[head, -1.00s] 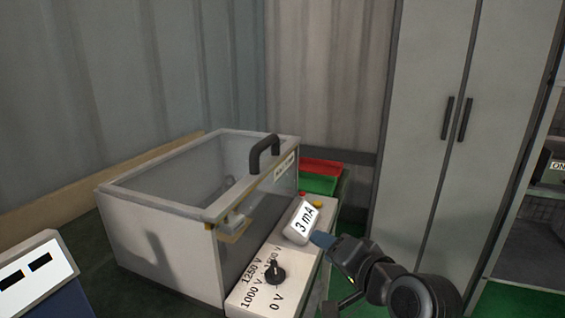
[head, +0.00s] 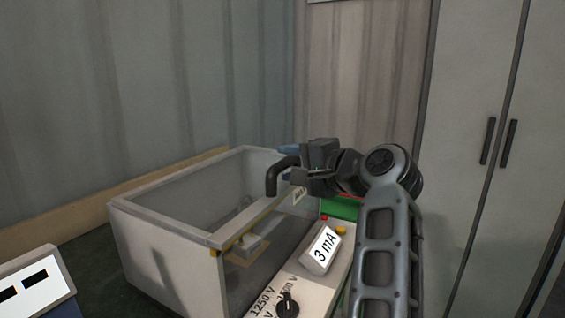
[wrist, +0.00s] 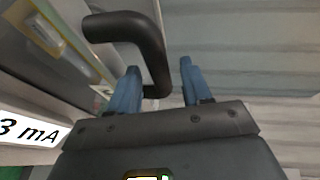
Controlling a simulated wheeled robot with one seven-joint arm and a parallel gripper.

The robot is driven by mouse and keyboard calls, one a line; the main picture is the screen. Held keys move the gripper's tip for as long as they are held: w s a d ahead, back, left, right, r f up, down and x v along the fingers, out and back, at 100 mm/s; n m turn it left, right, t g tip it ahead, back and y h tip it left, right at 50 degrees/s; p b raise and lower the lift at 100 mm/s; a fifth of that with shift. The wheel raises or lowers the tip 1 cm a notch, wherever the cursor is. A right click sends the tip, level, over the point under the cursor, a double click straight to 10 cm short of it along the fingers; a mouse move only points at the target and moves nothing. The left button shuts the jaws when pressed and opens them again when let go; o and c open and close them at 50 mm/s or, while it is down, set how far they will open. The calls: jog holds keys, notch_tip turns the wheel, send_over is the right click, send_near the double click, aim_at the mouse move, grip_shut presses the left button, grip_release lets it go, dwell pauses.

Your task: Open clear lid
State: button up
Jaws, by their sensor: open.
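The clear lid (head: 190,198) lies shut on top of the white box, a see-through pane in a pale frame. Its dark curved handle (head: 273,178) stands at the lid's right side. My gripper (head: 288,164) is open at the handle, reaching in from the right. In the wrist view the handle (wrist: 128,27) crosses in front of the two blue fingers, and its lower end shows between them. My gripper (wrist: 160,66) is not closed on it. I cannot tell how deep the handle sits between the fingers.
The white box (head: 160,255) has a control panel at its right with a 3 mA display (head: 322,250) and a black voltage knob (head: 287,303). A green tray (head: 340,207) is behind the panel. A grey cabinet (head: 470,210) stands at the right. A wall rises behind the box.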

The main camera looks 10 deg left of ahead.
jog(key=shift+x, duration=1.85)
jog(key=shift+s, duration=0.1)
grip_shut()
